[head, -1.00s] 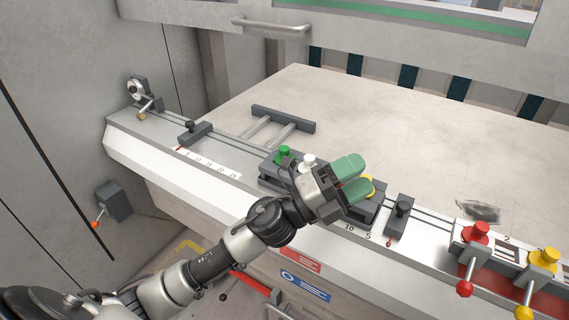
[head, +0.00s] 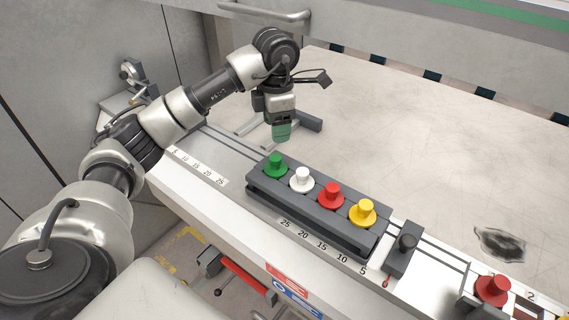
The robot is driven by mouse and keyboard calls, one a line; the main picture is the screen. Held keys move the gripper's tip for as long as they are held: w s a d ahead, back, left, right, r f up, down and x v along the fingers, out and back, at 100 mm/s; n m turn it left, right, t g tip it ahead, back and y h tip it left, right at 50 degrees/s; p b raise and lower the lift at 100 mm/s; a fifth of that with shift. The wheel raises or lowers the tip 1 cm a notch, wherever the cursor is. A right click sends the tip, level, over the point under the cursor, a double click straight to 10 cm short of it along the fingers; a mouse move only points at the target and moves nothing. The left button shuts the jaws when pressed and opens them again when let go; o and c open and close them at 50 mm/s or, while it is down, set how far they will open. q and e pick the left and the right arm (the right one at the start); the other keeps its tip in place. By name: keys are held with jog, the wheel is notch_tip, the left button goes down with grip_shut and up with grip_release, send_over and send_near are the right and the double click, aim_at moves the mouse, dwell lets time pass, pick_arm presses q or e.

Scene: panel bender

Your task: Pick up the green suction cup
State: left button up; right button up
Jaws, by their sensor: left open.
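The green suction cup (head: 275,166) sits upright at the left end of a dark rack (head: 318,218) on the machine's front ledge. White (head: 302,180), red (head: 330,195) and yellow (head: 362,213) suction cups stand in a row to its right in the same rack. My left gripper (head: 281,138) points down with its green fingers just above and behind the green cup in the picture, apart from it. It holds nothing that I can see; the gap between its fingers is hard to make out. My right gripper is not in view.
A dark stop block with a black knob (head: 403,246) stands right of the rack. Another red knob (head: 492,290) is at the lower right. A grey bracket (head: 305,119) lies behind my gripper. The pale table (head: 420,150) behind the rack is largely clear, with a dark smudge.

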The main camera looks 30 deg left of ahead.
aim_at(274, 157)
pick_arm(q)
jog(key=s+f, duration=0.1)
jog(key=f, duration=0.2)
jog(key=shift+s+p, duration=0.35)
jog(key=shift+w+f, duration=0.15)
jog(key=shift+f, duration=0.25)
notch_tip(274, 157, down, 4)
jog(key=p, duration=0.2)
jog(key=shift+a+f+p, duration=0.1)
jog(key=shift+f+p, duration=0.05)
jog(key=shift+p, duration=0.15)
jog(key=shift+f, duration=0.35)
jog(key=shift+w+f, duration=0.15)
jog(key=shift+f, duration=0.05)
jog(key=c, duration=0.4)
grip_shut()
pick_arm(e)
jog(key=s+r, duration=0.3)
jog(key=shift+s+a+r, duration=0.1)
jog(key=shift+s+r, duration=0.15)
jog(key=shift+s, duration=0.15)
